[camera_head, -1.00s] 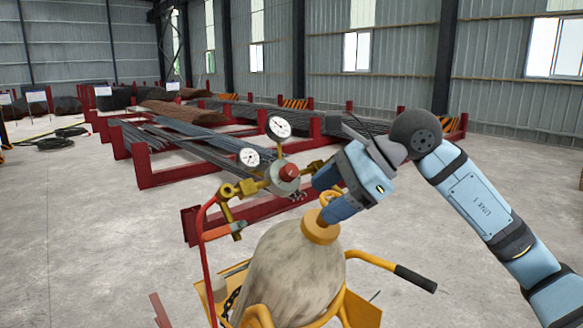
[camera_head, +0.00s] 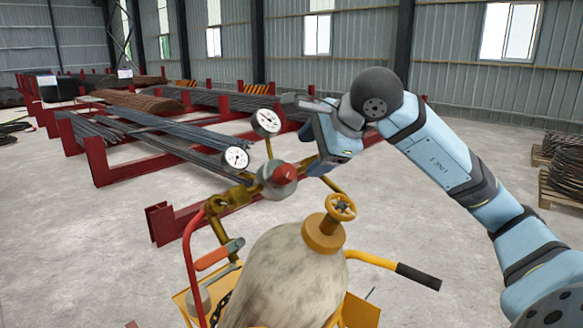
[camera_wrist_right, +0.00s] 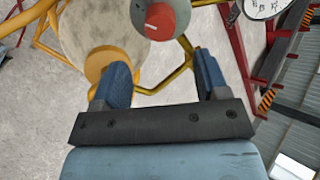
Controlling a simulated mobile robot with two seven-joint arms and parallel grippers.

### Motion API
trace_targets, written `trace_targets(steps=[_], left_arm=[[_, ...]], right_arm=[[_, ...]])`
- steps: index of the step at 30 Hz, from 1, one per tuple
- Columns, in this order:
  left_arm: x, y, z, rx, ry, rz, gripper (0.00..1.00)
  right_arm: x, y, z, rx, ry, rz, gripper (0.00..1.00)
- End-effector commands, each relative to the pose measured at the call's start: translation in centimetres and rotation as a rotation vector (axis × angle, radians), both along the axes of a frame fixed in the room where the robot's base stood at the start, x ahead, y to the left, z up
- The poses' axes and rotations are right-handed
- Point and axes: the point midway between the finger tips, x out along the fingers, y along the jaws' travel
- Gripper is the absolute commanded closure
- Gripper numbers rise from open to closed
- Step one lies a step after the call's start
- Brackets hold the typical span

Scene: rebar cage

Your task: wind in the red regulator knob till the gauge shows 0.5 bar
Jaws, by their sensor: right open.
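The red regulator knob (camera_head: 285,173) sits on the front of the grey regulator body (camera_head: 270,184), above the gas cylinder (camera_head: 290,275). It also shows at the top of the right wrist view (camera_wrist_right: 166,18). Two white gauges stand on the regulator: the upper gauge (camera_head: 266,122) and the lower gauge (camera_head: 235,158). Their readings are too small to tell. My right gripper (camera_head: 312,172) is open and empty, just right of the knob and apart from it. Its two blue fingers (camera_wrist_right: 160,75) are spread below the knob in the wrist view. My left gripper is out of view.
The yellow valve handwheel (camera_head: 341,207) tops the cylinder, close below my right gripper. A red hose (camera_head: 188,260) and a yellow trolley handle with a black grip (camera_head: 418,277) flank it. Red racks of rebar (camera_head: 120,170) stand behind. Open floor lies to the right.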

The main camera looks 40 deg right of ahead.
Motion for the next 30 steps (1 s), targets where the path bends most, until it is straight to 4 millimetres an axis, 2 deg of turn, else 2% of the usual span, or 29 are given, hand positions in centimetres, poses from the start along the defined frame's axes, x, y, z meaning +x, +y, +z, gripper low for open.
trace_targets(steps=[3,10,15,23,24,26,30], left_arm=[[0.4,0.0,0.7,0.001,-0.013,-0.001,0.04],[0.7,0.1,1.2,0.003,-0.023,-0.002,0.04],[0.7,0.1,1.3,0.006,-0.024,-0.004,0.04],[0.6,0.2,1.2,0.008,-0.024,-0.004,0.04],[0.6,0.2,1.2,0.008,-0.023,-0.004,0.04],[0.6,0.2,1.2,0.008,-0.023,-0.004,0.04],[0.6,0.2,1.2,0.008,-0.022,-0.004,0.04]], right_arm=[[1.9,0.1,-1.8,0.004,0.003,0.002,0.32],[4.5,0.2,-4.3,0.004,0.001,0.001,0.32],[5.2,0.1,-5.1,0.001,0.001,0.001,0.32],[5.3,0.1,-5.2,0.001,0.0,0.001,0.32],[5.3,0.1,-5.2,0.001,0.0,0.001,0.34],[5.3,0.1,-5.2,0.001,0.0,0.001,0.48],[5.3,0.2,-5.2,0.001,0.0,0.001,0.8]])
